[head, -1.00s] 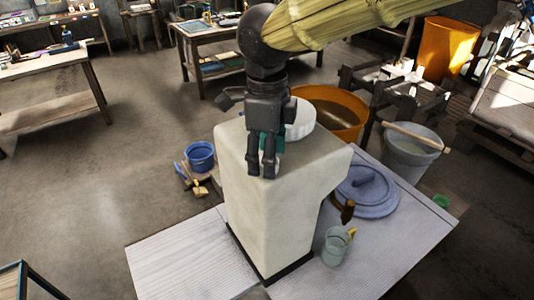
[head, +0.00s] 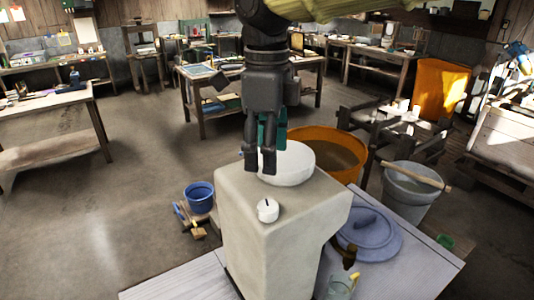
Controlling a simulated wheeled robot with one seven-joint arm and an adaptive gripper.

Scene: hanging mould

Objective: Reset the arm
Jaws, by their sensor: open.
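My gripper (head: 261,168) hangs from the top of the head view, fingers pointing down. It is open and nothing shows between its fingers. It is in front of a white bowl (head: 296,165) on top of a pale block-shaped pedestal (head: 270,240). A small white round piece with a dark slot (head: 268,210) sits on the pedestal's top near its front edge, below the fingertips and apart from them. My gripper hides part of the bowl.
An orange tub (head: 340,150) stands behind the pedestal. A grey bucket with a stick across it (head: 412,190) and a round blue-grey lid (head: 370,235) are at the right. A blue bucket (head: 199,196) stands at the left. Open floor lies further left.

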